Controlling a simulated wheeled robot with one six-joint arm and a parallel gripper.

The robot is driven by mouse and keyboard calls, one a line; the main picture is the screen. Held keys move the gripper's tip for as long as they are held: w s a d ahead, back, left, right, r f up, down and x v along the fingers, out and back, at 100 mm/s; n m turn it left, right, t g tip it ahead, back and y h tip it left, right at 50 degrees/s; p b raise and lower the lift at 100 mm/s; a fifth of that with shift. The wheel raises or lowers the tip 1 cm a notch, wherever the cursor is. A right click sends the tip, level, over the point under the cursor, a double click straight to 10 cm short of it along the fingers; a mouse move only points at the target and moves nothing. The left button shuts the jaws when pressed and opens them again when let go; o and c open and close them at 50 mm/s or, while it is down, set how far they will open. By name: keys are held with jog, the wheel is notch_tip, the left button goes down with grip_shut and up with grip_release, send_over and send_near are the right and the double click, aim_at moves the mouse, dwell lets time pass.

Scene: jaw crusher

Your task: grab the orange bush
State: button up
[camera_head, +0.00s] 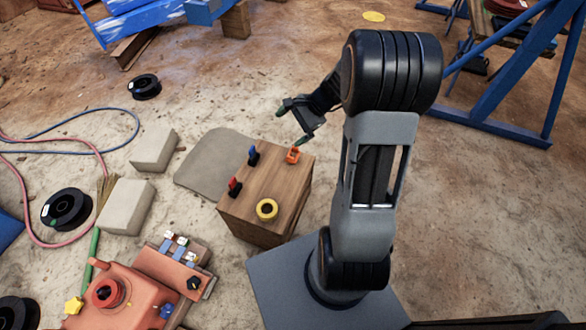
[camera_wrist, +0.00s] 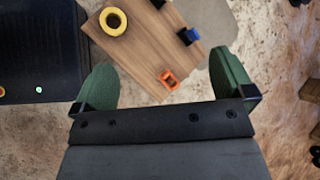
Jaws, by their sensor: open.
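The orange bush (camera_head: 293,155) is a small squarish orange piece with an opening. It sits on top of a wooden block (camera_head: 270,184), near the block's far right corner. It also shows in the wrist view (camera_wrist: 168,79), between my two green fingers and ahead of them. My gripper (camera_head: 290,127) is open and empty, above and just beyond the orange bush, apart from it. In the wrist view my gripper (camera_wrist: 166,80) has its fingers spread wide on both sides.
A yellow ring (camera_head: 267,209), a blue piece (camera_head: 253,156) and a red piece (camera_head: 235,186) share the block top. A red machine (camera_head: 130,290) stands at the lower left. Pale bricks (camera_head: 126,206), black spools (camera_head: 66,209) and hoses lie on the left.

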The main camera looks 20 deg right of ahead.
jog(key=w+d+f+m+t+y+b, duration=0.1)
jog(key=w+d+f+m+b, duration=0.15)
jog(key=f, duration=0.45)
jog(key=w+d+f+m+t+y+b, duration=0.1)
jog(key=d+f+m+t+b, duration=0.15)
jog(key=f, duration=0.35)
jog(key=m+t+b, duration=0.4)
jog(key=m+b, duration=0.1)
jog(key=m, duration=0.2)
send_near(289, 158)
jog(key=w+d+r, duration=0.2)
jog(key=d, duration=0.1)
jog(key=shift+m, duration=0.3)
jog(key=b+x, duration=0.1)
jog(key=x, duration=0.2)
jog(key=f+b+x, duration=0.1)
jog(key=x, duration=0.2)
jog(key=shift+d+f, duration=0.1)
jog(key=shift+d, duration=0.05)
jog(key=shift+w+a+f+g+h, duration=0.25)
jog(key=shift+w+a+h, duration=0.05)
jog(key=shift+w+a, duration=0.25)
jog(key=shift+f+b+x, duration=0.25)
jog(key=shift+b+x, duration=1.2)
jog(key=shift+x, duration=1.1)
jog(key=shift+s, duration=0.15)
jog(key=c, duration=1)
